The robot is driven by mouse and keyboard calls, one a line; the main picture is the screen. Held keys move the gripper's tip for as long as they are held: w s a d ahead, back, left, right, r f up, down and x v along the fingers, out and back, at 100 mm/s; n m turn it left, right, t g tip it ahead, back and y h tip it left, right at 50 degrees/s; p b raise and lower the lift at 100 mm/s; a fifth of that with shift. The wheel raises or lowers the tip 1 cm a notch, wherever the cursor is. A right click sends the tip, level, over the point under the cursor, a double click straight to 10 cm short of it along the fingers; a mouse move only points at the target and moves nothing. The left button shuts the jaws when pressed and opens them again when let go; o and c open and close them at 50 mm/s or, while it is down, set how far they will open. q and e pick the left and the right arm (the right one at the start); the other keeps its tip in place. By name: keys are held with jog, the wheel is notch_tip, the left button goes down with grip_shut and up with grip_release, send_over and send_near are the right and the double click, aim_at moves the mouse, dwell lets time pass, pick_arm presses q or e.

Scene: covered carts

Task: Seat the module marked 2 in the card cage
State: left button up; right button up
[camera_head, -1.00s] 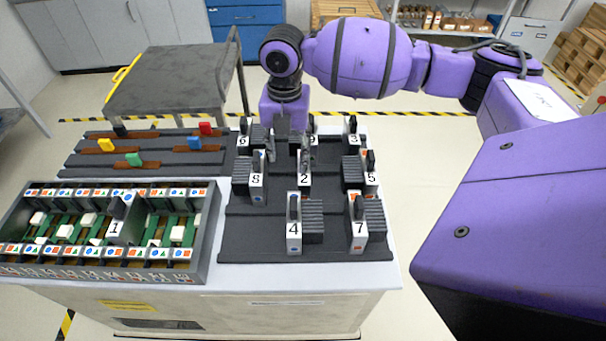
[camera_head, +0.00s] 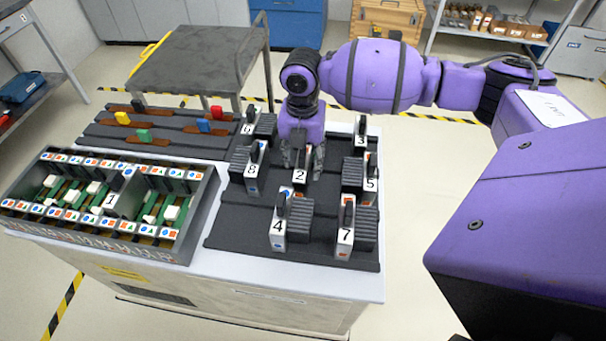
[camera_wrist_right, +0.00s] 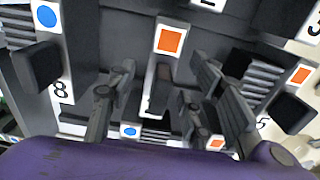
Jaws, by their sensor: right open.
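Module 2 (camera_head: 299,177) stands upright on the dark rack in the middle row, with its number plate facing the head camera. My right gripper (camera_head: 303,160) points down over it, open. In the right wrist view the fingers (camera_wrist_right: 160,105) spread on both sides of a dark handle (camera_wrist_right: 160,92) below an orange-square label; its number is hidden there, but its place between 8 and 5 fits module 2. Contact cannot be told. The card cage (camera_head: 188,232) is at the left, with module 1 (camera_head: 112,199) standing in it and open slots around. My left gripper is out of view.
Module 8 (camera_head: 253,175) stands left of the gripper, module 5 (camera_head: 371,184) right, and modules 4 (camera_head: 279,229) and 7 (camera_head: 345,230) in front. A tray with coloured pegs (camera_head: 163,143) lies behind the cage. A grey cart (camera_head: 200,68) stands beyond.

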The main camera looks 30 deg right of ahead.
notch_tip(320, 180, down, 2)
jog(key=shift+f, duration=0.1)
grip_shut()
jog(key=shift+w+r, duration=0.1)
jog(key=shift+r, duration=0.15)
